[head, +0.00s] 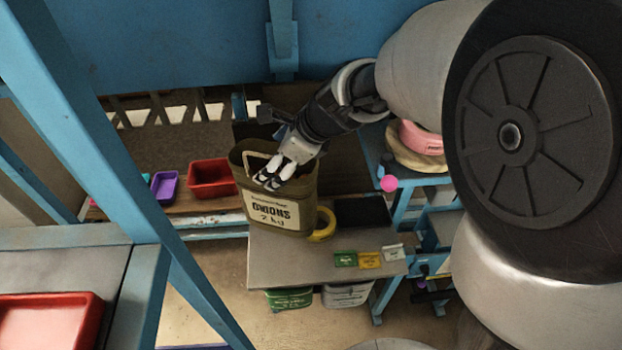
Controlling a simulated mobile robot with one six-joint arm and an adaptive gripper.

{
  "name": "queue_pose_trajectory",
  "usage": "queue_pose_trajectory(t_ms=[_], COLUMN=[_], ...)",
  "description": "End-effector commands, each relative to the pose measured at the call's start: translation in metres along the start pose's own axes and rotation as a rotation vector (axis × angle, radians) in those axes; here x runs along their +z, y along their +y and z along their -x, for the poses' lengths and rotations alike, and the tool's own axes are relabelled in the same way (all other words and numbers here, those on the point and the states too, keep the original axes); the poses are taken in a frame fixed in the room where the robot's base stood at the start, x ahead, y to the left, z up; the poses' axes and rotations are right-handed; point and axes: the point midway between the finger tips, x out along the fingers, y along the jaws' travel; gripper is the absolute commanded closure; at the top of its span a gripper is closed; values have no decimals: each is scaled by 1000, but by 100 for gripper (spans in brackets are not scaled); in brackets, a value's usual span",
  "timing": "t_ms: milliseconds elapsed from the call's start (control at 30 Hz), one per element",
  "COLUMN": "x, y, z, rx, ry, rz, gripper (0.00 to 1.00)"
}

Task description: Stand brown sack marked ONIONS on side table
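The brown sack marked ONIONS, 2 kg (273,214) is upright at the back left of the grey side table (300,267). Its top is open and a pale handle loop shows there. My gripper (269,182) reaches down from the upper right, with its dark fingertips at the sack's top, near the front rim. The fingertips are small and close together; I cannot tell whether they grip the cloth. The sack's base overlaps the tabletop in the picture; I cannot tell whether it touches.
A yellow ring (323,226) and a dark mat (361,211) lie right of the sack. Green, yellow and white cards (369,260) lie near the front right. A red bin (211,178) and purple tray (164,187) stand behind left. The table's front left is clear.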

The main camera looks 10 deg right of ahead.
Motion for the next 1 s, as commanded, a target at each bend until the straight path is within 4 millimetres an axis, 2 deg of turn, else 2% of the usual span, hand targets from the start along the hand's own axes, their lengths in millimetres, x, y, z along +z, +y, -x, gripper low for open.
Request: queue_pose_trajectory(t_ms=[167, 700, 833, 1000], x=[-8, -70, -80, -85], y=[2, 22, 25, 27], z=[-13, -101, -116, -124], rx=[-5, -4, -4, -5], ry=[-5, -4, -5, -6], rz=[-1, -1, 0, 1], gripper=[84, 84, 84, 84])
